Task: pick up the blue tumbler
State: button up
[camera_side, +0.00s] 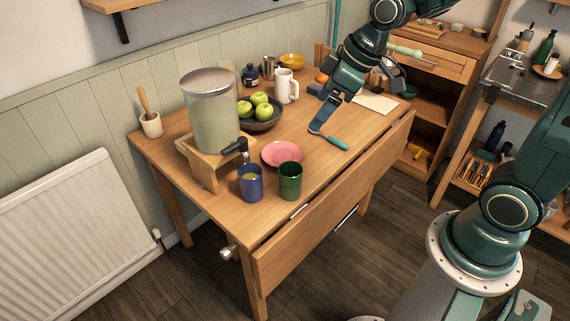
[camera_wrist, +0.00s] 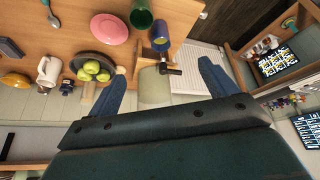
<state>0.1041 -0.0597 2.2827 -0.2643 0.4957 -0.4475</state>
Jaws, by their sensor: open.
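The blue tumbler (camera_side: 250,187) stands upright at the table's near left edge, below the black tap of the drink dispenser, with something yellowish inside. In the wrist view the blue tumbler (camera_wrist: 160,38) shows near the top, beyond and between the fingertips. My gripper (camera_side: 316,108) is over the right half of the table, well to the right of and behind the tumbler, with blue fingers spread. In the wrist view my gripper (camera_wrist: 163,66) is open with nothing between its fingers.
A green tumbler (camera_side: 290,182) stands just right of the blue one. A pink plate (camera_side: 281,154) lies behind them. The dispenser (camera_side: 212,118) rises behind left, its tap (camera_side: 236,147) close above the blue tumbler.

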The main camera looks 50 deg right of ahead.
jog(key=w+f+n+y, duration=0.2)
jog(key=w+f+n, duration=0.1)
jog(key=w+f, duration=0.7)
notch_tip(320, 180, down, 3)
jog(key=shift+a+r, duration=0.2)
jog(key=shift+a, duration=0.25)
jog(key=shift+w+f, duration=0.1)
jog(key=shift+w, duration=0.05)
send_near(254, 170)
jog(key=shift+s+a+f, duration=0.1)
jog(key=shift+a+f, duration=0.4)
jog(key=shift+a, duration=0.3)
jog(key=shift+s+a+f, duration=0.1)
jog(key=shift+a+f, duration=0.4)
jog(key=shift+a, duration=0.3)
jog(key=shift+x, duration=2.6)
jog(key=shift+s+a, duration=0.1)
jog(key=c, duration=1.5)
jog(key=shift+r, duration=0.35)
